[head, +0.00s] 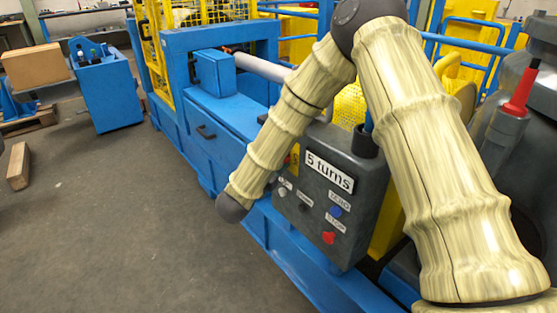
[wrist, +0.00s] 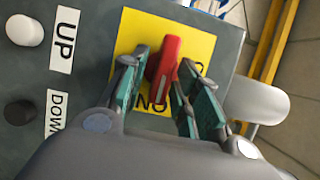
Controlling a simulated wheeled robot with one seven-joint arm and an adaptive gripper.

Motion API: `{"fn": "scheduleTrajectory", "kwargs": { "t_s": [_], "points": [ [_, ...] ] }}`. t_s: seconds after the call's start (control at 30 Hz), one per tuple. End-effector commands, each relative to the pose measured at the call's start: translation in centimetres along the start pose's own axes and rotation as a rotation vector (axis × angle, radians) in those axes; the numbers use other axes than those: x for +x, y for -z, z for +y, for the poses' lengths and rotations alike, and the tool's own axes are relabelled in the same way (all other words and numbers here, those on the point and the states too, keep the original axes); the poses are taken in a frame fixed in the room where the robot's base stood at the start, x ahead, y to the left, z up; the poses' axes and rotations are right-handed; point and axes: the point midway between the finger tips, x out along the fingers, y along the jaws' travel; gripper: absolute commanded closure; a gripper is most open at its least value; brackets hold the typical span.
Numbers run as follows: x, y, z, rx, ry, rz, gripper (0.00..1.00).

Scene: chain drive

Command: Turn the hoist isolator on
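The hoist isolator's red handle (wrist: 164,68) sits on a yellow plate (wrist: 135,35) in the wrist view. Part of an "ON" label shows on the plate below the handle. My gripper (wrist: 164,88) is open around the handle, with one green-padded finger on each side. A gap shows on the left; whether the right finger touches the handle I cannot tell. In the head view a small part of the yellow plate (head: 294,157) shows on the dark control box (head: 352,225); my arm hides the handle and my gripper there.
In the wrist view a white button (wrist: 24,30) stands by the "UP" label and a black button (wrist: 19,112) by "DOWN". The box also carries a "5 turns" sign (head: 329,172), a blue button (head: 336,211) and a red button (head: 328,238). Open floor lies left of the blue frame.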

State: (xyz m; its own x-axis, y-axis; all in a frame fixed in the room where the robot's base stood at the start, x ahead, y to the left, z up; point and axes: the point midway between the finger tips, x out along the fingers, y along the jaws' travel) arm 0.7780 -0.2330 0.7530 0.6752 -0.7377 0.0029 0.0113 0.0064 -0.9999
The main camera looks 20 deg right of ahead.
Motion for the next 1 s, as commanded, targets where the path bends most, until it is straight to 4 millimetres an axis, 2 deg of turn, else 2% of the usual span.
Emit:
{"fn": "scheduleTrajectory", "kwargs": {
  "t_s": [0.3, 0.47, 1.0],
  "points": [
    [0.0, -0.1, -0.1, 0.001, 0.002, 0.0, 0.62],
    [-1.1, -0.1, -0.1, 0.001, 0.001, -0.001, 0.62],
    [-10.0, 0.0, -0.1, 0.0, 0.002, -0.002, 0.62]
  ]
}}
